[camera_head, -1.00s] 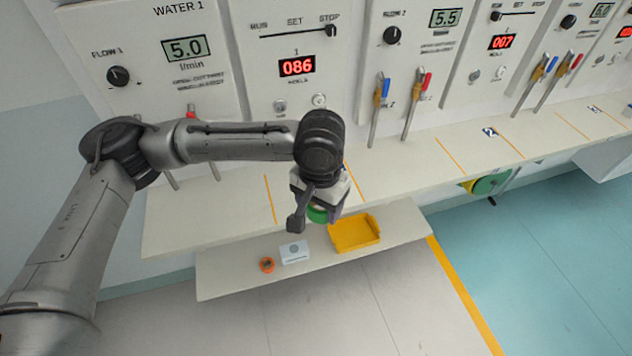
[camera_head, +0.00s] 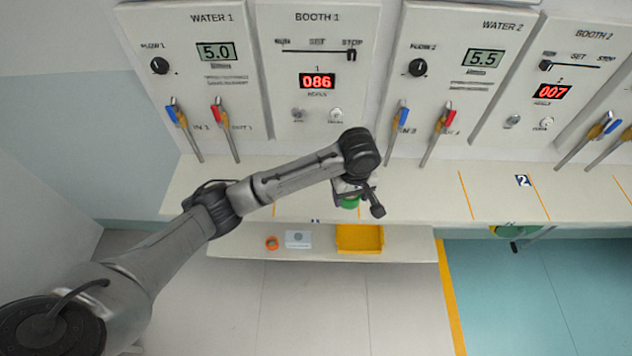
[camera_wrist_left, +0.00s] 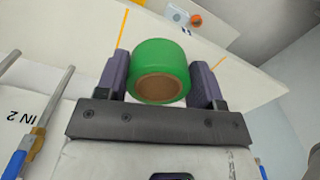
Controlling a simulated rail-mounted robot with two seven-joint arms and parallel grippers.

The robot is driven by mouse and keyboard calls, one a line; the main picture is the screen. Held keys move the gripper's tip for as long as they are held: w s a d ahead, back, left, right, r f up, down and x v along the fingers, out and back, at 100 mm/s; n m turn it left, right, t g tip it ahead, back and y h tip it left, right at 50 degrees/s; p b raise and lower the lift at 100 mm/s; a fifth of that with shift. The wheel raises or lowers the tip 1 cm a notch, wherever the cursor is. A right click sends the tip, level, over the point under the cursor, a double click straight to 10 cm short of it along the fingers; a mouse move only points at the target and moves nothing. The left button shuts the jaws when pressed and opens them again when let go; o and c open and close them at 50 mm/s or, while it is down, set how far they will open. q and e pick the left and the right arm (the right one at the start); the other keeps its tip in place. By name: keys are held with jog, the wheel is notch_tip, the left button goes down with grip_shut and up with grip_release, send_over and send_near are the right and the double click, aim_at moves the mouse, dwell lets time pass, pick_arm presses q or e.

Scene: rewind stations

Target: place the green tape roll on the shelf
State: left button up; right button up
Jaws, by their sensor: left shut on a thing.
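My left gripper (camera_head: 352,196) is shut on the green tape roll (camera_wrist_left: 160,68), with one dark finger on each side of it in the left wrist view. The roll's brown core faces that camera. In the head view the green tape roll (camera_head: 349,202) shows only partly below the gripper, over the long white counter (camera_head: 420,205). The lower white shelf (camera_head: 225,243) runs beneath the counter's front edge. My right gripper is not in view.
On the lower shelf are an orange roll (camera_head: 271,243), a white-blue box (camera_head: 298,239) and a yellow tray (camera_head: 360,238). Valve handles (camera_head: 436,135) stick out from the wall panels behind the counter. A green disc (camera_head: 508,230) hangs under the counter at right.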

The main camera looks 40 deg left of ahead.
pick_arm(q)
jog(key=s+a+f+n+p, duration=0.2)
jog(key=s+a+f+n, duration=0.1)
jog(key=a+f+n, duration=0.15)
jog(key=b, duration=0.2)
send_over(308, 199)
notch_tip(308, 199, down, 8)
jog(key=shift+r, duration=0.15)
jog(key=shift+f+b, duration=0.65)
jog(key=shift+f, duration=1.35)
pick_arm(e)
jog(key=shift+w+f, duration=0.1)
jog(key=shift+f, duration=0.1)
pick_arm(q)
jog(key=shift+f, duration=0.2)
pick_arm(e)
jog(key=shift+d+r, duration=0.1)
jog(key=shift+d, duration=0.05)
pick_arm(q)
jog(key=o, duration=0.9)
